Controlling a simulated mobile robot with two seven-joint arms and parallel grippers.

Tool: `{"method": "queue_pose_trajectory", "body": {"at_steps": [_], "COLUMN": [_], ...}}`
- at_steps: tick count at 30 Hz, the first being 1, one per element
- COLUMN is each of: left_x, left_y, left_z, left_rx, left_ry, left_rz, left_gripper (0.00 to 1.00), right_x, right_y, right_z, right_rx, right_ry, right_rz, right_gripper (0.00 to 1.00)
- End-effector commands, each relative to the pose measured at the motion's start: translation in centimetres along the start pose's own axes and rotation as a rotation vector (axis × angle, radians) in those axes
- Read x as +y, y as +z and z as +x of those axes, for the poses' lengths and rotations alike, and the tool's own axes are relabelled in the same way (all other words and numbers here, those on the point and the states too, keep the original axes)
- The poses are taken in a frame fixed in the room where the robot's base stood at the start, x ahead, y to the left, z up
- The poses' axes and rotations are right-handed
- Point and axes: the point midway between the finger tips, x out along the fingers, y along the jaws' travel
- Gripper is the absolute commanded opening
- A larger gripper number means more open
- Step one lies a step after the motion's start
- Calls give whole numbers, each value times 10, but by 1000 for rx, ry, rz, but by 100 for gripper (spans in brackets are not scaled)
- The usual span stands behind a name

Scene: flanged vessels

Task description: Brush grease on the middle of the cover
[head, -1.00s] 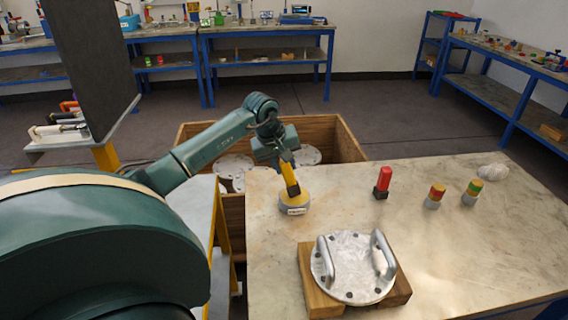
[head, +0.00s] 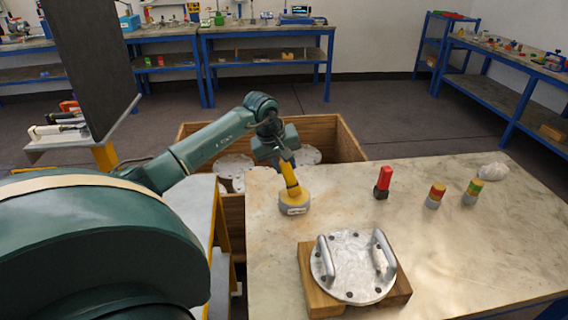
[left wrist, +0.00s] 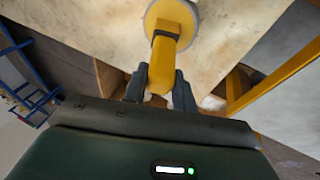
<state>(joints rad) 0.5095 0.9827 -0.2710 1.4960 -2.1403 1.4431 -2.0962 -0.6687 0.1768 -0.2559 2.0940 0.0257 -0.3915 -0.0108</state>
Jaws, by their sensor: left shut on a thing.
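The cover (head: 345,262) is a round grey metal disc with two upright bar handles and dark holes near its rim. It lies flat on wooden blocks (head: 312,292) at the front of the table. My left gripper (head: 287,166) is shut on the yellow handle of a brush (head: 291,179), well behind and left of the cover. The brush, with a dark band, points down at a round grey and yellow tin (head: 294,207). The brush handle (left wrist: 163,62) and tin (left wrist: 173,12) also show in the left wrist view. My right gripper is out of view.
A red block-like item with a dark base (head: 383,182), two banded cylinders (head: 435,196) (head: 472,192) and a crumpled white cloth (head: 492,171) stand toward the table's back and right. A wooden crate (head: 345,141) with discs is behind. The table's right front is clear.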

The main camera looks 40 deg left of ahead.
Motion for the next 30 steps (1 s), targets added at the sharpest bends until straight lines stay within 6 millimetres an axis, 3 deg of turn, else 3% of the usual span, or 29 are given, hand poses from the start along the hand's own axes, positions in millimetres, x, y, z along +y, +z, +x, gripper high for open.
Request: {"method": "queue_pose_trajectory", "body": {"at_steps": [16,30], "left_x": [0,12], "left_y": [0,-8], "left_z": [-2,-37], "left_rx": [-2,0], "left_ry": [-2,-1], "left_rz": [0,1], "left_gripper": [4,4], "right_x": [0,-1], "right_y": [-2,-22], "right_z": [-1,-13], "right_rx": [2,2], "right_ry": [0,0], "right_rz": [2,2], "right_gripper": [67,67]}}
